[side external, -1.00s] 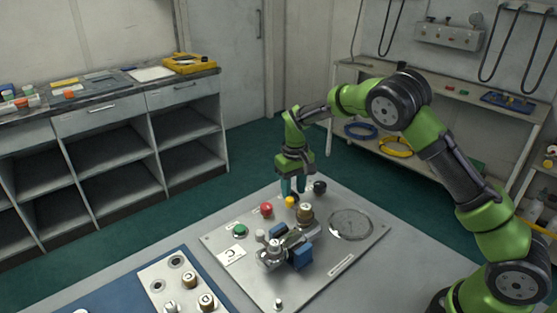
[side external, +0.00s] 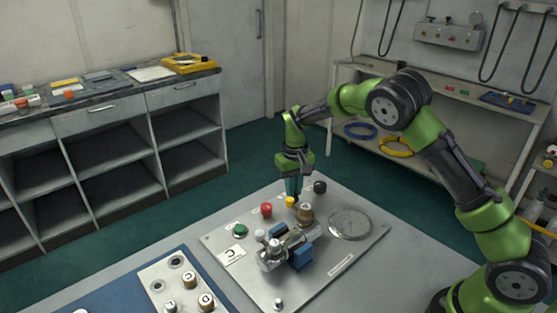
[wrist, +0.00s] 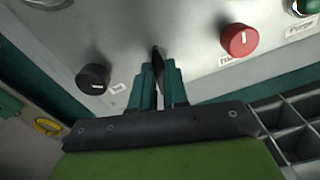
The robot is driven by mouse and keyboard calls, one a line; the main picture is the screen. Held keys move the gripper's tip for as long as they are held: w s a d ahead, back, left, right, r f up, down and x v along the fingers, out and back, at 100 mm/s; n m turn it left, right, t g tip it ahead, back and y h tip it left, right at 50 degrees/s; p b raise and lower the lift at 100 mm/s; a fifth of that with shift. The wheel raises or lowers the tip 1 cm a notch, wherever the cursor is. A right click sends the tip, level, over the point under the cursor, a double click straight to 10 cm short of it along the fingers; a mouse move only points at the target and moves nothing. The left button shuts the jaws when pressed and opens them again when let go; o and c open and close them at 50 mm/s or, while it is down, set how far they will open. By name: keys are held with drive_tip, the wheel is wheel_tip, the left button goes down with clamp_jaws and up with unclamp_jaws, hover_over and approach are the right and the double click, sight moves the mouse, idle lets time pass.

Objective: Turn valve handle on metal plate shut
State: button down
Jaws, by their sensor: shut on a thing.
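The metal plate (side external: 222,240) lies on the table and carries a valve assembly with a silver body (side external: 270,258) and a blue block (side external: 300,257). A yellow knob (side external: 290,202) stands near the plate's far edge, between a red knob (side external: 266,210) and a black knob (side external: 320,187). My gripper (side external: 293,194) points down just behind the yellow knob. In the wrist view its teal fingers (wrist: 158,72) are close together on a dark, thin piece (wrist: 157,58). The fingers hide most of that piece; I cannot tell whether it is the valve handle.
The red knob (wrist: 239,40) and black knob (wrist: 93,78) flank my fingers in the wrist view. A green knob (side external: 240,230), a brass-topped fitting (side external: 305,212) and a round gauge (side external: 350,224) are on the plate. A panel with several fittings (side external: 157,272) lies at front left.

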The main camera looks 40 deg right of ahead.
sight(295, 193)
drive_tip(key=m, duration=1.4)
drive_tip(key=shift+s+m, duration=0.1)
drive_tip(key=shift+m, duration=0.3)
idle(0.4)
drive_tip(key=c, duration=1.1)
unclamp_jaws()
drive_tip(key=shift+r, duration=0.1)
wheel_tip(295, 193, up, 17)
drive_tip(key=shift+f, duration=0.1)
